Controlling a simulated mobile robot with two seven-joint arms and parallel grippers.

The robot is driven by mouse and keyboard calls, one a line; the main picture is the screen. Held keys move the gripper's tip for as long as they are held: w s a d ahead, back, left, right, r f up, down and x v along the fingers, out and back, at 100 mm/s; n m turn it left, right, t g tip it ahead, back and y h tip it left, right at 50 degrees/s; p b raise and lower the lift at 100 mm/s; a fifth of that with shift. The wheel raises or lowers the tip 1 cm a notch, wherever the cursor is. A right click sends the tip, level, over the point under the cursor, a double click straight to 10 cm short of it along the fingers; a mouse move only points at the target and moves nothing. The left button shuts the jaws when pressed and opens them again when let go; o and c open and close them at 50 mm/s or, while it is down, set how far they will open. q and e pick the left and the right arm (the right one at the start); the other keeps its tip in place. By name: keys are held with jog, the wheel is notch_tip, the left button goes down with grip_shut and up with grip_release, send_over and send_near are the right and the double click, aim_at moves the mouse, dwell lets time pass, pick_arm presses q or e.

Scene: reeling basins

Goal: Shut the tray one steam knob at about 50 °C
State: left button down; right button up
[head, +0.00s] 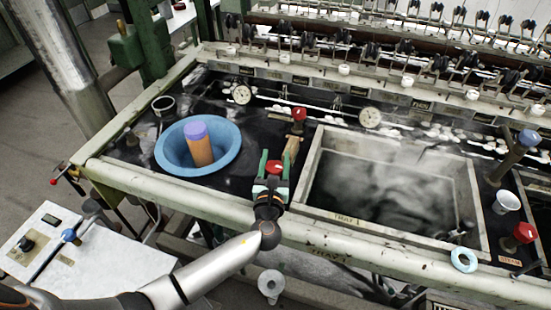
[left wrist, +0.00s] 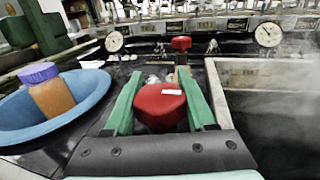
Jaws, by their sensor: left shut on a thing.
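My left gripper (head: 273,166) has its green fingers on both sides of a red knob (head: 275,167) at the front left of the tray, and is shut on it. In the left wrist view the red knob (left wrist: 160,105) sits between the fingers, with a small white mark on its top. The basin labelled TRAY 1 (head: 312,160) is to the right, with dark water and steam over it. Two round dials stand behind, a left one (head: 242,95) and a right one (head: 370,117); their readings are too small to tell. My right gripper is not in view.
A blue bowl (head: 232,165) with a purple-capped orange bottle (head: 199,145) stands close to the left. Another red knob (head: 299,114) stands behind the gripper. A red knob (head: 525,232), a white cup (head: 507,202) and a pale blue ring (head: 464,260) are at the right.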

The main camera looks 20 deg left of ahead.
pick_arm(q)
jog(key=shift+m+h, duration=0.3)
jog(key=shift+h, duration=0.1)
jog(key=shift+d+m+h, duration=0.15)
jog(key=shift+m+h, duration=0.45)
jog(key=shift+h, duration=0.4)
jog(key=shift+d+f+m+h+b, duration=0.1)
jog(key=shift+m+h+b, duration=0.15)
jog(key=shift+m+h, duration=0.25)
jog(key=shift+d+f+m+h+b, duration=0.1)
jog(key=shift+m+h+b, duration=0.2)
jog(key=shift+h, duration=0.4)
jog(key=m+g+h+b, duration=0.1)
jog(key=m+h+b, duration=0.1)
jog(key=h+b, duration=0.1)
jog(key=d+m+g+h+b, duration=0.1)
jog(key=m+h+b, duration=0.1)
jog(key=h+b, duration=0.1)
jog(key=shift+s+d+f+m+h+b, duration=0.1)
jog(key=shift+s+d+m+h+b, duration=0.1)
jog(key=shift+m+h+b, duration=0.3)
jog(key=shift+h, duration=0.4)
jog(key=shift+s+d+m+g+b, duration=0.1)
jog(key=shift+m+g+b, duration=0.2)
jog(key=shift+b, duration=0.15)
jog(key=shift+r+h, duration=0.25)
jog(key=shift+h, duration=0.15)
